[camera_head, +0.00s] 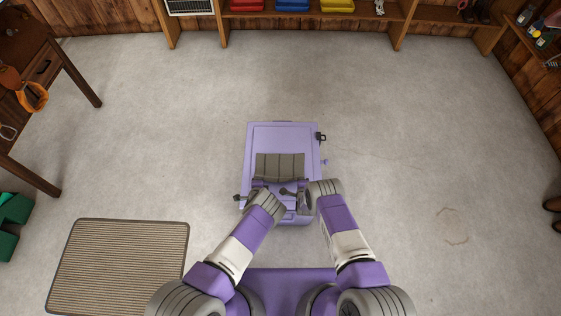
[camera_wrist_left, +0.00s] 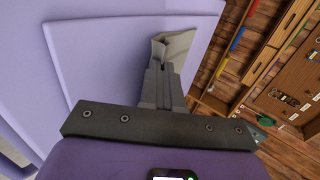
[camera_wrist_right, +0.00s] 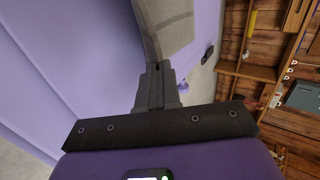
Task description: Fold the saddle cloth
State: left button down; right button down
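The saddle cloth (camera_head: 279,166) is grey-olive with seam lines across it. It lies on top of a purple chest (camera_head: 284,139), towards the chest's near half. My left gripper (camera_head: 257,188) is at the cloth's near left; in the left wrist view its fingers (camera_wrist_left: 163,72) are together on a bent edge of the cloth (camera_wrist_left: 176,43). My right gripper (camera_head: 288,191) is at the near right; in the right wrist view its fingers (camera_wrist_right: 157,72) are together with the cloth (camera_wrist_right: 164,22) running out from the tips. My wrists hide part of the cloth's near edge.
Dark fittings (camera_head: 321,137) stick out at the chest's sides. A striped mat (camera_head: 118,266) lies on the floor at lower left. A wooden table (camera_head: 45,72) stands at upper left. Shelves with coloured bins (camera_head: 291,4) line the back wall. The floor around the chest is mostly clear.

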dwell(0.3)
pick_arm(q)
jog(key=c, duration=1)
grip_release()
pick_arm(e)
jog(key=c, duration=1)
grip_release()
pick_arm(q)
jog(key=shift+s+r, duration=0.35)
jog(key=shift+r, duration=0.5)
jog(key=shift+s+r, duration=0.35)
jog(key=shift+r, duration=0.5)
pick_arm(e)
jog(key=shift+s+r, duration=0.35)
jog(key=shift+r, duration=0.5)
jog(key=shift+s+r, duration=0.35)
jog(key=shift+r, duration=0.5)
pick_arm(q)
jog(key=w+r+v, duration=0.1)
jog(key=v, duration=0.6)
jog(key=shift+r, duration=0.2)
pick_arm(e)
jog(key=w+r+v, duration=0.1)
jog(key=v, duration=0.6)
jog(key=shift+r, duration=0.2)
